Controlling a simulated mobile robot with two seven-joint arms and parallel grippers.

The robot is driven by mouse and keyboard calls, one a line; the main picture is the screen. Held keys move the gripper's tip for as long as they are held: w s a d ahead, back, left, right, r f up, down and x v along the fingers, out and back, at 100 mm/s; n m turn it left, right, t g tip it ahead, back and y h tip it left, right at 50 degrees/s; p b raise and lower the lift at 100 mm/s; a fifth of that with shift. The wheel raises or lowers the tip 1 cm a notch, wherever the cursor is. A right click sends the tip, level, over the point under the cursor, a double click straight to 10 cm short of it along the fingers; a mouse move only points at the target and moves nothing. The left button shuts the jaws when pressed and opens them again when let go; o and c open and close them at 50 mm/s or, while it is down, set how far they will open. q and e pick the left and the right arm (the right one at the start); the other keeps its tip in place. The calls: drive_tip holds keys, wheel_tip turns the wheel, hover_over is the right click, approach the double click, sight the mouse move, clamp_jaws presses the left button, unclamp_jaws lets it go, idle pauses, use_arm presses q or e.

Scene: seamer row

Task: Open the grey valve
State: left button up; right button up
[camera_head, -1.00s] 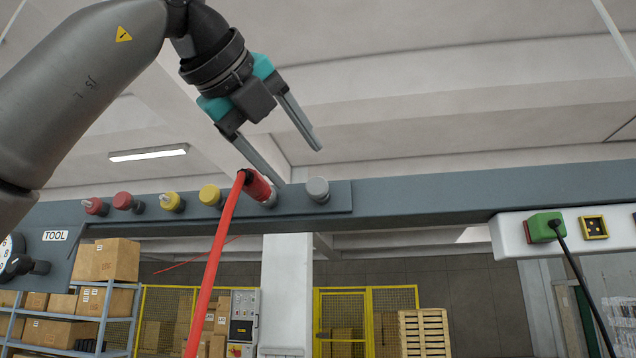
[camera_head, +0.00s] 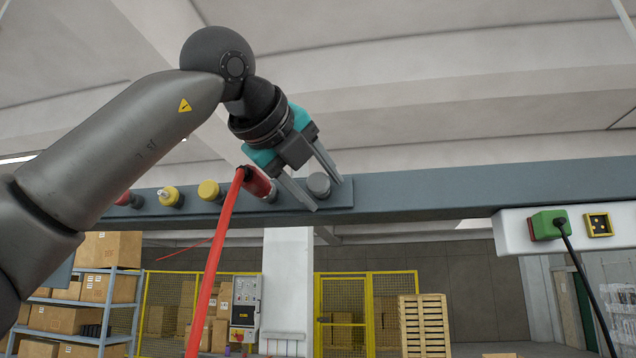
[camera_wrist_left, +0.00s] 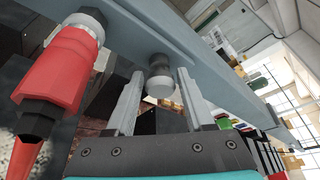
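The grey valve (camera_head: 319,184) is a round grey knob at the right end of a row of knobs on the blue-grey overhead beam (camera_head: 420,197). My left gripper (camera_head: 328,195) is open, with one finger on either side of the knob. In the left wrist view the knob (camera_wrist_left: 160,86) lies between the tips of the two fingers, with a gap showing beside it. My right gripper is in neither view.
A red connector (camera_head: 258,183) with a hanging red hose (camera_head: 213,270) is just left of the grey valve, close to my left gripper. Yellow knobs (camera_head: 208,190) follow further left. A white box with a green plug (camera_head: 548,225) is on the right.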

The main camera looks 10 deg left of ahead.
use_arm(q)
clamp_jaws()
idle(1.1)
